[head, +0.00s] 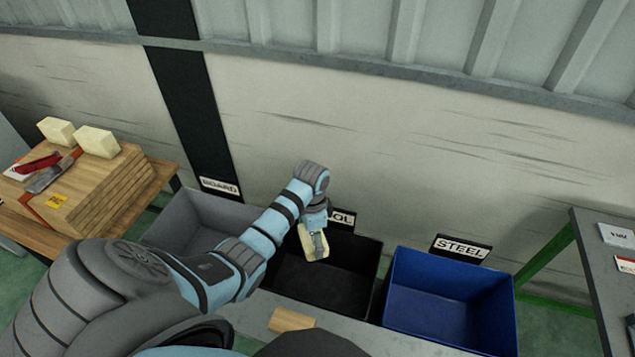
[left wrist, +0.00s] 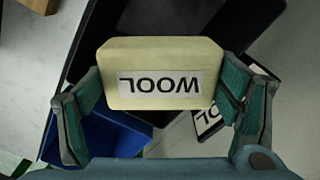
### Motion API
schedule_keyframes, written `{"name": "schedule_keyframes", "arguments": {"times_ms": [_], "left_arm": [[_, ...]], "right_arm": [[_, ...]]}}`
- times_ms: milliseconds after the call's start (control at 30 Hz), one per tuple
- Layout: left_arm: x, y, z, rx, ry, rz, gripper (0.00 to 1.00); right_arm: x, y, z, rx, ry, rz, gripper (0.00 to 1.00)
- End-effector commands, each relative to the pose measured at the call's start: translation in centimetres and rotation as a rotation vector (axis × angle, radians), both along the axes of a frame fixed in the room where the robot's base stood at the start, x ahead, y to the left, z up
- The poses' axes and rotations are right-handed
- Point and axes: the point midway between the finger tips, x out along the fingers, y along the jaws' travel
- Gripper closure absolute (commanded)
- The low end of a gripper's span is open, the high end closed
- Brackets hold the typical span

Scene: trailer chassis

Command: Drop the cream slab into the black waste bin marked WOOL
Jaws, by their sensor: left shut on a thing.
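My left gripper (head: 317,238) is shut on a cream slab (head: 310,250) and holds it above the black bin (head: 370,275), whose sign is partly hidden by my arm. In the left wrist view the slab (left wrist: 160,60) carries a WOOL label and sits between the two fingers. The bin's sign (left wrist: 208,118) shows partly behind it there. The bin's visible inside looks empty, though my arm hides part of it. My right gripper is in neither view.
A grey bin (head: 180,220) marked BOARD stands to the left, and a blue bin (head: 450,305) marked STEEL to the right. Two more cream slabs (head: 97,141) lie on stacked boards (head: 110,190). A small wooden block (head: 291,320) lies on the near grey surface. A grey table (head: 600,270) stands far right.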

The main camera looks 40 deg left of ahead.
Motion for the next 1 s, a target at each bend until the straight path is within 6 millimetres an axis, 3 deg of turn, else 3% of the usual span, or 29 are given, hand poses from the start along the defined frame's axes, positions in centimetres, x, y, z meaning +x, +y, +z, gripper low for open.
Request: {"name": "schedule_keyframes", "arguments": {"times_ms": [67,200,467,500,600,1000], "left_arm": [[-0.1,0.0,-1.3,0.000,0.004,0.000,0.45],[-0.1,-0.1,-3.2,0.002,0.001,-0.003,0.45],[0.0,-0.1,-3.1,0.001,0.000,-0.004,0.45],[0.0,-0.1,-3.0,0.001,0.000,-0.004,0.16],[0.0,-0.1,-3.0,0.001,0.000,-0.005,0.00],[0.1,-0.1,-2.5,0.002,-0.003,-0.005,0.00]], "right_arm": [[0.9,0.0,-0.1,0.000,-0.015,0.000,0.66],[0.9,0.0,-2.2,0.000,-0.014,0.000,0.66],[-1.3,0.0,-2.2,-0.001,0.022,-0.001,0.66],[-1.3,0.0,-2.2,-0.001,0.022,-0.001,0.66],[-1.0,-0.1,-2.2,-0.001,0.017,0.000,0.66],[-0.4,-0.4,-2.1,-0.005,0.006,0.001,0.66]]}}
